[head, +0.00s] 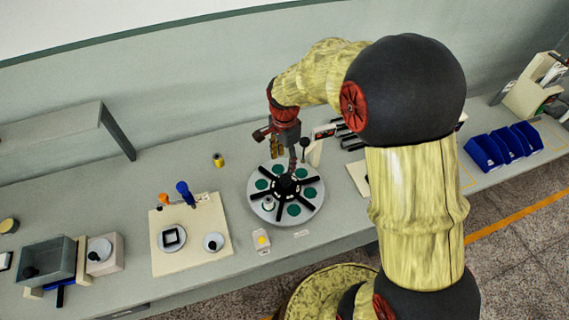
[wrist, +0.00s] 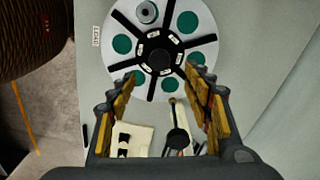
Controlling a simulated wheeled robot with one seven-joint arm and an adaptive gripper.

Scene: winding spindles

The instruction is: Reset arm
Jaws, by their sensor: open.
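My gripper (head: 285,158) is above the back of a round grey turntable (head: 258,207) on the bench. In the wrist view my gripper (wrist: 160,76) has its two yellow-padded fingers spread wide with nothing between them. The turntable (wrist: 113,62) has black spokes, a black hub (wrist: 159,50) and several green round spots. A small grey metal spool (head: 269,203) sits in one section at the front left; it also shows in the wrist view (wrist: 147,12). My arm hides part of the bench to the right.
A black-knobbed lever (head: 304,144) stands close behind the turntable. Left are a cream board (head: 190,258) with round parts, a yellow spool (head: 218,159), a grey bin (head: 47,262) and a raised shelf (head: 50,128). Blue bins (head: 484,153) stand right.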

